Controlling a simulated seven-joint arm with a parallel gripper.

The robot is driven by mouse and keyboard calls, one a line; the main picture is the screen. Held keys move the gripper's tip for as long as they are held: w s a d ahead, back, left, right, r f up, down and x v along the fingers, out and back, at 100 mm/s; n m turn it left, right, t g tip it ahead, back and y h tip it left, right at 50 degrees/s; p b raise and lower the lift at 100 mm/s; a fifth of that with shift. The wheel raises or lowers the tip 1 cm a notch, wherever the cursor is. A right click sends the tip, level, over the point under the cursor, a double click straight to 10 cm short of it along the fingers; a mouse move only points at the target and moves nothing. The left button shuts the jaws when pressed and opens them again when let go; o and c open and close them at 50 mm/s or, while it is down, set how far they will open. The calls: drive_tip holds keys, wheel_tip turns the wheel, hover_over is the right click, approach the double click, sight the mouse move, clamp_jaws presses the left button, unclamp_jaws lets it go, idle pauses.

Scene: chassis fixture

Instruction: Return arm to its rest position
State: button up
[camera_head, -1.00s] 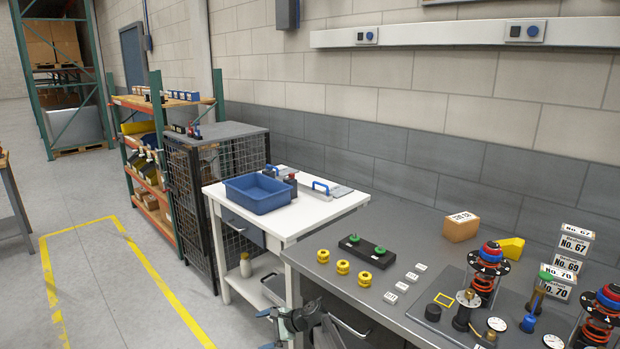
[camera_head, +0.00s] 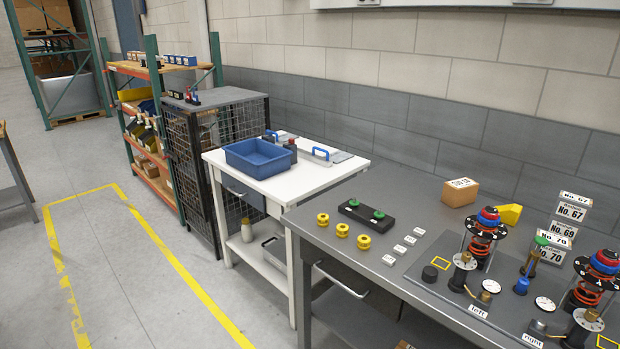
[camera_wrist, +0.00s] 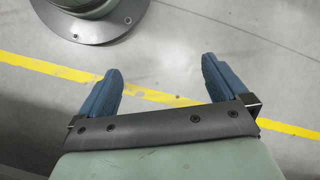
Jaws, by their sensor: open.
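My gripper (camera_wrist: 160,86) shows in the wrist view with its two blue fingers spread wide apart. Nothing is between them. Below the fingers I see grey floor with a yellow line (camera_wrist: 150,94) crossing it. My round grey-green base (camera_wrist: 95,15) shows at the top left of that view. My arm and gripper are not in the head view.
A grey workbench (camera_head: 385,198) on the right carries spring assemblies (camera_head: 483,235), yellow rings (camera_head: 342,230) and a cardboard box (camera_head: 460,192). A white table (camera_head: 300,185) with a blue bin (camera_head: 260,158) stands beside it. The marked floor (camera_head: 130,270) at left is clear.

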drive_tip(key=s+d+n+g+h, duration=0.1)
drive_tip(key=s+d, duration=0.2)
drive_tip(key=s, duration=0.4)
drive_tip(key=s+d+n+g+h, duration=0.1)
drive_tip(key=s+d+n, duration=0.1)
drive_tip(key=s, duration=0.5)
drive_tip(key=shift+d+f+h, duration=0.25)
drive_tip(key=shift+d+h, duration=0.05)
drive_tip(key=shift+d, duration=0.45)
